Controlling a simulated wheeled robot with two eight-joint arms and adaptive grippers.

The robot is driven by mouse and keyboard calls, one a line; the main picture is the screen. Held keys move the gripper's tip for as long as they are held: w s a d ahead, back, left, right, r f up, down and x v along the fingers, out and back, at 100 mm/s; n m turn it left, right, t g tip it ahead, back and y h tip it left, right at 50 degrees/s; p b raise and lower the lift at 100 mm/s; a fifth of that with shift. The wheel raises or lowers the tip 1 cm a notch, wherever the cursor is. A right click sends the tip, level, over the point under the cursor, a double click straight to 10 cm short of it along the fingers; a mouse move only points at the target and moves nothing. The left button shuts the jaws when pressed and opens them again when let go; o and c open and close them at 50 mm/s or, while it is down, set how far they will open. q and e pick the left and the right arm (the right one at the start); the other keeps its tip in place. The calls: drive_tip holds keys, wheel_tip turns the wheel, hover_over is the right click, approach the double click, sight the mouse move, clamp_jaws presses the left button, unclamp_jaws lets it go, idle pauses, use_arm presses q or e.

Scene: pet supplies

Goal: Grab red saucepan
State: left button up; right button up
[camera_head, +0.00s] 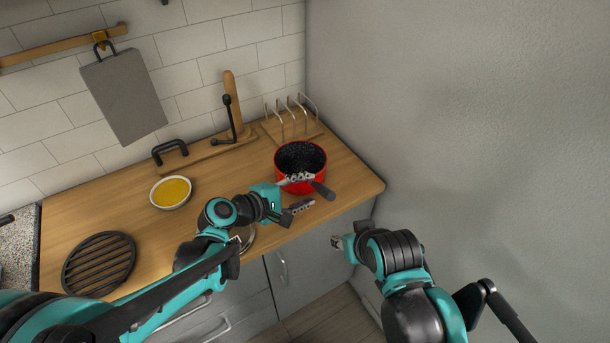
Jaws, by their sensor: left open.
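The red saucepan (289,183) stands upright on the wooden counter near its right end, with a dark speckled inside. Its dark handle points toward the front right. My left gripper (311,189) is open at the pan's near side. One finger overlaps the pan's front rim in the picture and the other is lower, over the counter's front edge. The handle's end shows just beyond the fingertips, roughly level with the gap. I cannot tell whether a finger touches the pan. My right gripper (339,241) is low in front of the cabinet at the right, and its jaws are too small to read.
A wooden rack with metal loops (291,127) stands behind the pan. A yellow-filled bowl (171,192) and a black round trivet (99,264) are to the left. A board with a black handle (190,156) lies at the back. The grey wall (455,110) bounds the right.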

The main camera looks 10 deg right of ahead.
sight(316, 189)
use_arm(q)
drive_tip(key=x, duration=0.1)
drive_tip(key=b+x, duration=0.1)
drive_tip(key=x, duration=0.1)
drive_tip(key=b+x, duration=0.1)
drive_tip(key=shift+s+d+f, duration=0.15)
drive_tip(key=shift+d+f, duration=0.15)
drive_tip(key=shift+f, duration=0.1)
drive_tip(key=shift+d, duration=0.25)
clamp_jaws()
